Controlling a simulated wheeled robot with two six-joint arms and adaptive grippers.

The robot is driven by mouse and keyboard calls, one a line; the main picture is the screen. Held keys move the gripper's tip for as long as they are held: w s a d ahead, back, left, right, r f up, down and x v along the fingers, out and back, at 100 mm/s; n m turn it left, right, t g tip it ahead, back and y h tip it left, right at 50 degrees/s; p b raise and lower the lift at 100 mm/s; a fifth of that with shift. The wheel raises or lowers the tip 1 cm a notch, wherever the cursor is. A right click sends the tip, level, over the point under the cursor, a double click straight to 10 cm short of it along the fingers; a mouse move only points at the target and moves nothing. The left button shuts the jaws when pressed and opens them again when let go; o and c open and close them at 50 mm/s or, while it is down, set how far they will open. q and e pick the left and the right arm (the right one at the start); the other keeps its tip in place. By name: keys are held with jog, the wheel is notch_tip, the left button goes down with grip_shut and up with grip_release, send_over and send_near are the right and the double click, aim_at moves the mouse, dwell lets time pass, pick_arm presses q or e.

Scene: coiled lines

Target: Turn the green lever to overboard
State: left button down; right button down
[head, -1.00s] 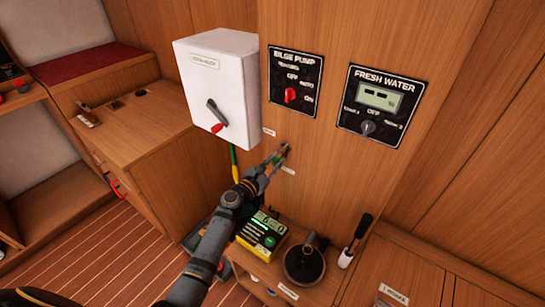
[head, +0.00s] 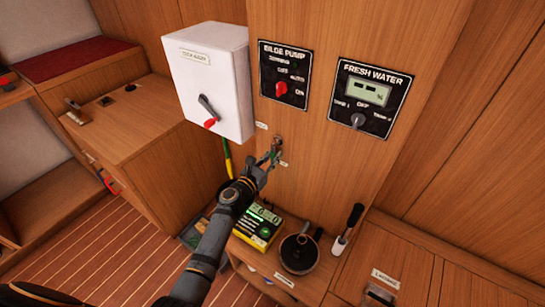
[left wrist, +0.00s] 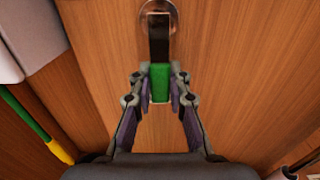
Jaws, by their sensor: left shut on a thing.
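The green lever has a dark stem on a round metal mount (left wrist: 160,18) and a green grip (left wrist: 160,78). In the left wrist view the stem runs straight down the picture from the mount to the grip. My left gripper (left wrist: 160,88) has one finger on each side of the green grip and is shut on it. In the head view my left gripper (head: 266,165) reaches the lever (head: 277,146) on the wood panel, and its fingers partly hide it. Small labels (head: 262,125) sit near the lever, too small to read. My right gripper is not in view.
A white box (head: 212,80) with a red-tipped handle hangs above left. The bilge pump panel (head: 284,75) and fresh water panel (head: 371,97) are above right.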

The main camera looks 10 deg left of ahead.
pick_arm(q)
jog(key=shift+f, duration=0.1)
jog(key=c, duration=1.2)
grip_release()
jog(key=shift+s, duration=0.1)
jog(key=v, duration=1.2)
